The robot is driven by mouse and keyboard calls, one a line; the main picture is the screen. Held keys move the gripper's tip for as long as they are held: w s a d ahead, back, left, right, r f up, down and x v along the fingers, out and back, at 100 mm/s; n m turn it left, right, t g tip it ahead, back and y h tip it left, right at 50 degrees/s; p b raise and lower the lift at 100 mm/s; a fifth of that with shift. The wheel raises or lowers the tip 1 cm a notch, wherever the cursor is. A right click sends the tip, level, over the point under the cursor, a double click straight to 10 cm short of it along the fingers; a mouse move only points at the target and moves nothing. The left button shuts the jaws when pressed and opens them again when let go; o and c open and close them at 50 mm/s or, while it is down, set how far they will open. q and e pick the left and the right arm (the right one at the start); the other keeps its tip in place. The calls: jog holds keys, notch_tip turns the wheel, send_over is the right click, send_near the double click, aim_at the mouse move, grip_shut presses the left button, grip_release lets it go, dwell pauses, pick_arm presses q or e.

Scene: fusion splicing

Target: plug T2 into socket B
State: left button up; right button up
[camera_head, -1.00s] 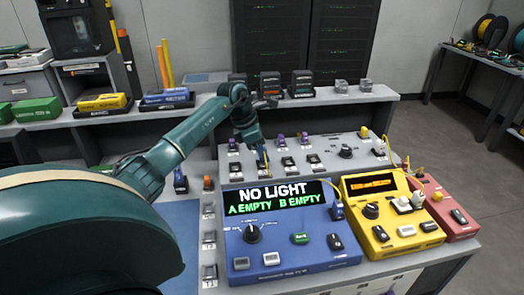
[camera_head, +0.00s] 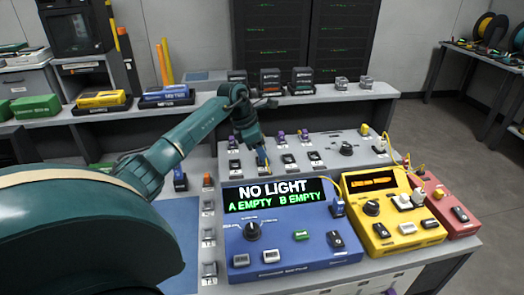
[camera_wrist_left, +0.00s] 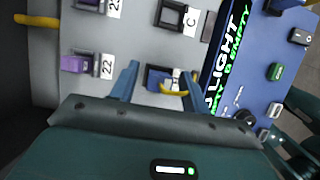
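The blue tester (camera_head: 290,258) stands at the front, its screen (camera_head: 275,195) reading NO LIGHT, A EMPTY, B EMPTY. My left gripper (camera_head: 264,162) reaches down to the grey panel just behind it. In the left wrist view its two fingers (camera_wrist_left: 160,85) are apart, on either side of a blue piece (camera_wrist_left: 158,78) in the panel. A short yellow lead (camera_wrist_left: 174,89) runs from this piece by the right finger. I cannot read a label on it, so I cannot tell whether it is T2. Socket B cannot be made out. My right gripper is not in view.
Purple plugs (camera_wrist_left: 75,64) sit by labels 22 and 23, and a black socket (camera_wrist_left: 172,16) by label C. A yellow tester (camera_head: 390,220) and a red one (camera_head: 445,208) stand right of the blue one. A grey shelf (camera_head: 350,97) runs behind the panel.

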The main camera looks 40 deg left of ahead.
pick_arm(q)
jog(key=shift+o, duration=0.2)
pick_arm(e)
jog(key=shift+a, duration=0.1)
pick_arm(q)
jog(key=shift+a+r, duration=0.15)
jog(key=shift+r, duration=0.1)
jog(key=b+v, duration=0.1)
jog(key=v, duration=1.1)
jog(key=shift+s+r, duration=0.25)
jog(key=shift+r, duration=0.05)
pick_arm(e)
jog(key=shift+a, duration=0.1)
